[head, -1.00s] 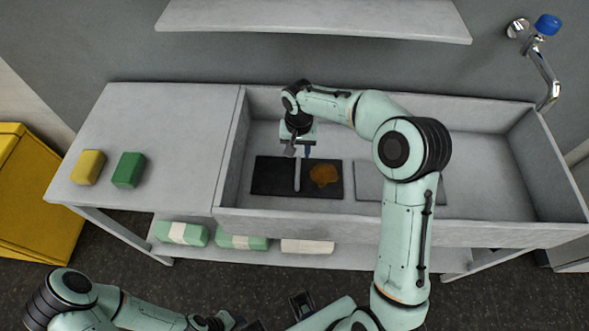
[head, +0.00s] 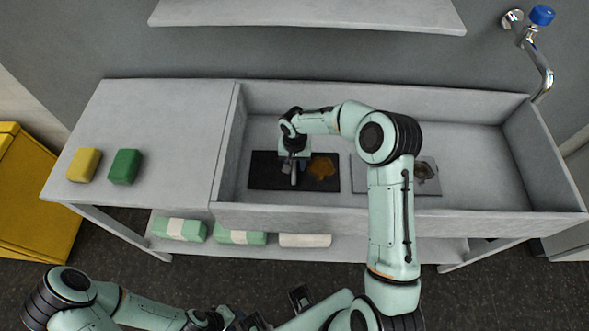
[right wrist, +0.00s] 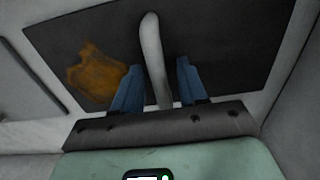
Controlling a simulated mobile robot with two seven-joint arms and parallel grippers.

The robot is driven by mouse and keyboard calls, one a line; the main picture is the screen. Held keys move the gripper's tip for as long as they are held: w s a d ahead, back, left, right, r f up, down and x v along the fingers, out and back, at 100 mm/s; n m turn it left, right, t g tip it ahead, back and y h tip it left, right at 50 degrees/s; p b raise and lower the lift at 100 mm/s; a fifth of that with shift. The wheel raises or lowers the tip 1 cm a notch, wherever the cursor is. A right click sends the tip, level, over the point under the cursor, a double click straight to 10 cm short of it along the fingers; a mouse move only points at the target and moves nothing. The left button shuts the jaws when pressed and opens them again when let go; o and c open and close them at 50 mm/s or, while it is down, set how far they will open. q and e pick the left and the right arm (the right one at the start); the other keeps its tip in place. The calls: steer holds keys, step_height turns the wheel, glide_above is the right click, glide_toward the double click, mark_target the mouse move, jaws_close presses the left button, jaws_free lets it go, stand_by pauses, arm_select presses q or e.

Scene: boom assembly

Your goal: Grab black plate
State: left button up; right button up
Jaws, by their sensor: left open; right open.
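The black plate (head: 263,172) lies flat in the sink basin. It has a light grey upright handle bar and an orange-brown stain. It also shows in the right wrist view (right wrist: 225,45), the stain left of the handle (right wrist: 152,55). My right gripper (head: 293,174) is over the plate, pointing down. In the right wrist view its blue fingers (right wrist: 158,78) are open, one on each side of the handle, with a gap visible on both sides. My left gripper (head: 255,321) is low at the bottom edge, partly cut off, away from the plate.
A grey plate (head: 400,188) with a dark stain lies to the right in the basin, partly behind my right arm. The basin's front wall (head: 330,217) is close below. Yellow (head: 84,165) and green (head: 125,167) sponges sit on the left counter. A faucet (head: 541,65) stands at right.

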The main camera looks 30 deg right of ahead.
jaws_close()
steer(key=shift+r, duration=0.1)
stand_by(1.2)
steer(key=shift+w+r, duration=0.1)
steer(key=shift+w, duration=0.05)
